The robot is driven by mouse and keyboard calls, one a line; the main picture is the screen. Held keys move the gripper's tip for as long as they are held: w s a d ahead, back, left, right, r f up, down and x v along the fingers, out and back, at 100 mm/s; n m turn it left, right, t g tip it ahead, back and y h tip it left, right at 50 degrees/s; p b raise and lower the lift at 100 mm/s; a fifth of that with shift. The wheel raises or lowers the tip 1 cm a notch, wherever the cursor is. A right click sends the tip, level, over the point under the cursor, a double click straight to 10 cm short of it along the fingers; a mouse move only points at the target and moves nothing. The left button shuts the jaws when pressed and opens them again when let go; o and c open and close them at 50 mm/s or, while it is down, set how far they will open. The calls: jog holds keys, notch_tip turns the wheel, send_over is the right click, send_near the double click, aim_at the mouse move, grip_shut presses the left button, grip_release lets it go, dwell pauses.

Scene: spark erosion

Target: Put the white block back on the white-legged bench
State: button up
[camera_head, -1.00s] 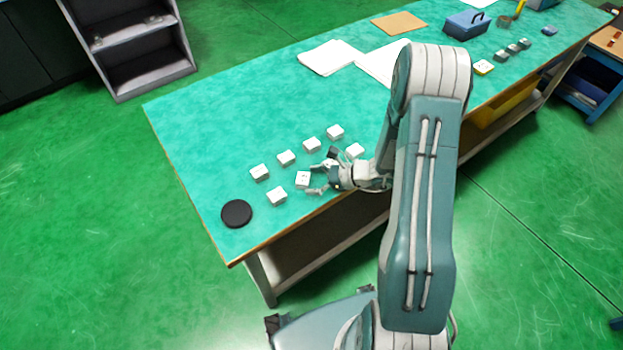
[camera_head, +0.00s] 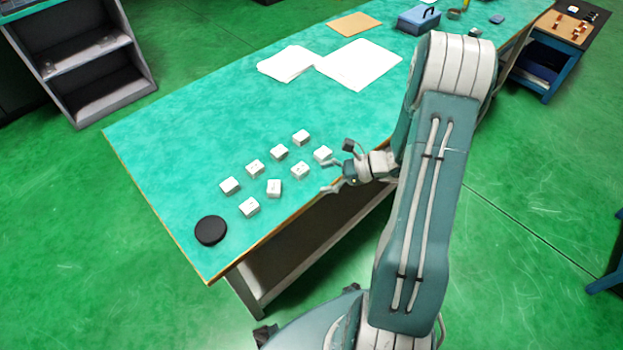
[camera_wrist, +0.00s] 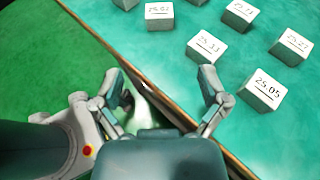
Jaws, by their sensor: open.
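Several white blocks with dark markings sit in two rows on the green-topped bench (camera_head: 180,140), which has pale legs. One block (camera_head: 274,188), in the near row, sits slightly turned beside its neighbours. The pictures do not show which block the task means. My gripper (camera_head: 330,176) is open and empty at the bench's near edge, right of this block and close to the end block (camera_head: 323,154). In the wrist view, my gripper (camera_wrist: 160,86) straddles the bench edge with nothing between its fingers. A block marked 25.05 (camera_wrist: 263,90) lies beyond its right finger.
A black round disc (camera_head: 211,231) lies near the bench's left corner. White papers (camera_head: 360,64), a brown sheet (camera_head: 354,24) and a blue toolbox (camera_head: 418,19) lie farther back. A grey shelf (camera_head: 85,65) stands at left. The bench top left of the blocks is clear.

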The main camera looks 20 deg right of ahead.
jog(key=s+a+r+n+g+h, duration=0.3)
jog(key=a+r+n, duration=0.2)
jog(key=r+n, duration=0.15)
jog(key=s+a+r+n+g+h, duration=0.2)
jog(key=s+a+r+n, duration=0.3)
jog(key=r, duration=0.3)
jog(key=s+a+r+n+t+h, duration=0.1)
jog(key=s+r+n+t+h, duration=0.3)
jog(key=s+r+n+h, duration=0.3)
jog(key=shift+s+r+n+t, duration=0.3)
jog(key=shift+s+r+n, duration=0.5)
jog(key=shift+r+n, duration=1.5)
jog(key=shift+a+f, duration=0.1)
jog(key=shift+f, duration=0.1)
